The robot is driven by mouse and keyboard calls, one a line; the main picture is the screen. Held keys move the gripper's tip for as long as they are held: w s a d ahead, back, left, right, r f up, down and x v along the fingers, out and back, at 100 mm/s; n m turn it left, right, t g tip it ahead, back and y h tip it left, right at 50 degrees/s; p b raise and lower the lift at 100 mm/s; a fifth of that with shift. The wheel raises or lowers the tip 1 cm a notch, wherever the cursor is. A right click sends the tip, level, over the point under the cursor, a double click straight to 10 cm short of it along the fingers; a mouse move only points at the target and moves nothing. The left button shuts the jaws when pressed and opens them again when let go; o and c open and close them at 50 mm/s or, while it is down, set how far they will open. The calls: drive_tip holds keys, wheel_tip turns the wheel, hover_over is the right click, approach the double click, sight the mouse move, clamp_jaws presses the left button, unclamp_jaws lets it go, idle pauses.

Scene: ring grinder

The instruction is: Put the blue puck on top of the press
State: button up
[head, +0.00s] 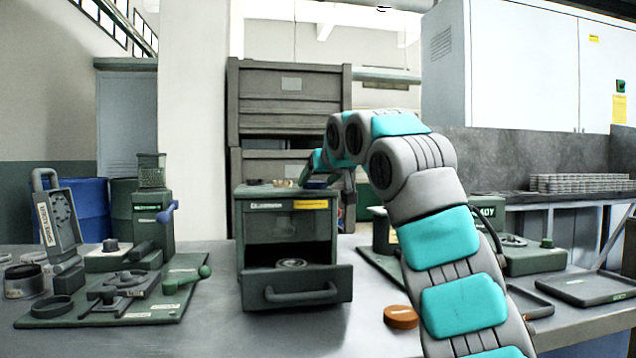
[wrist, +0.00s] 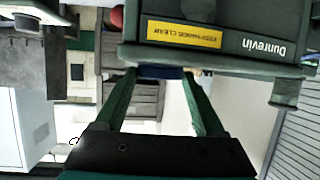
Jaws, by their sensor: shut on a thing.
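My gripper (wrist: 160,76) has its two green fingers closed around the blue puck (wrist: 162,72) at their tips. The wrist view is upside down. In it the puck sits at the top edge of a green machine (wrist: 240,40) with a Dunrevin plate and a yellow warning label. This machine (head: 292,228), which looks like the press, stands mid-table in the head view with its drawer pulled out. A dark blue bit of the puck (head: 316,184) shows over its top right part. I cannot tell whether puck and top touch.
An orange-brown puck (head: 401,317) lies on the table right of the drawer. A green station with a blue-knobbed lever (head: 152,215) and loose fixtures stands left. Another green unit (head: 535,258) and a tray (head: 585,289) stand right, partly behind my arm.

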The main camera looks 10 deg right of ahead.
drive_tip(key=shift+f, duration=0.1)
drive_tip(key=o, duration=1.6)
drive_tip(key=shift+s+r, duration=0.15)
drive_tip(key=shift+r, duration=0.05)
drive_tip(key=b+v, duration=0.2)
drive_tip(key=v, duration=0.9)
drive_tip(key=shift+s+r, duration=0.15)
drive_tip(key=shift+s, duration=0.2)
